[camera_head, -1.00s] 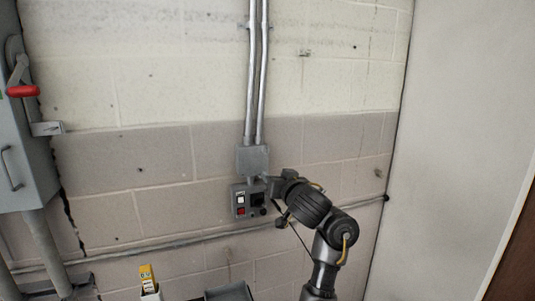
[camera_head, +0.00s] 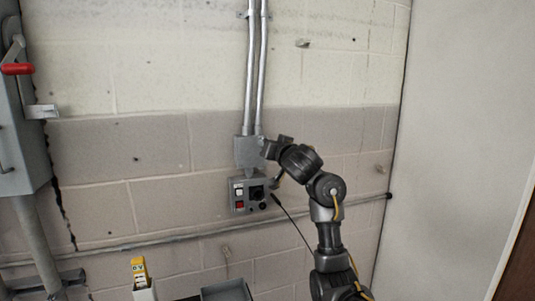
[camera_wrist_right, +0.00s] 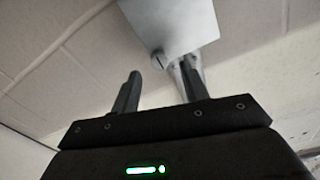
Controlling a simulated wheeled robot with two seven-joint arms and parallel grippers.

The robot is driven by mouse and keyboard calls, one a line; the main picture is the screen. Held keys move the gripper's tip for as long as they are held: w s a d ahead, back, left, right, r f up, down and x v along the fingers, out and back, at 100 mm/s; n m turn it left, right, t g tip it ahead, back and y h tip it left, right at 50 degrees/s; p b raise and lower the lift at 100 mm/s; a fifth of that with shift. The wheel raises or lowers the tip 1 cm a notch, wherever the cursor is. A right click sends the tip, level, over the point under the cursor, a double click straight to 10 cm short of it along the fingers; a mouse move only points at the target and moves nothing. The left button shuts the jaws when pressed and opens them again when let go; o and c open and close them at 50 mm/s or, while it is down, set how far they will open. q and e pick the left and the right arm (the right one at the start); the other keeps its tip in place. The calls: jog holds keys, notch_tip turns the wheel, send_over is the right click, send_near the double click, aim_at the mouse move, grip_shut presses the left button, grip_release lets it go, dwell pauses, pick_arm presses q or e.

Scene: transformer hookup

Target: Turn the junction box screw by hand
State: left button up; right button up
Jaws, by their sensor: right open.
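The grey junction box (camera_head: 247,153) is on the wall at the lower end of two vertical conduits. It also shows in the right wrist view (camera_wrist_right: 178,22), with a small round slotted screw (camera_wrist_right: 158,60) at its near edge. My right gripper (camera_head: 267,149) is at the right side of the box in the head view and partly overlaps it. In the right wrist view my right gripper (camera_wrist_right: 160,78) is open, with the screw seen between and beyond its two fingers. I cannot tell whether a finger touches the box. My left gripper is not in view.
A control panel (camera_head: 250,195) with switches hangs just below the junction box. A horizontal pipe (camera_head: 170,243) runs along the wall below. A grey cabinet with a red-handled lever (camera_head: 17,69) is at the left. A yellow-topped item (camera_head: 139,268) stands at the bottom.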

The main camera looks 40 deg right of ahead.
jog(key=x, duration=0.4)
jog(key=shift+d+r, duration=0.1)
grip_shut()
dwell(0.4)
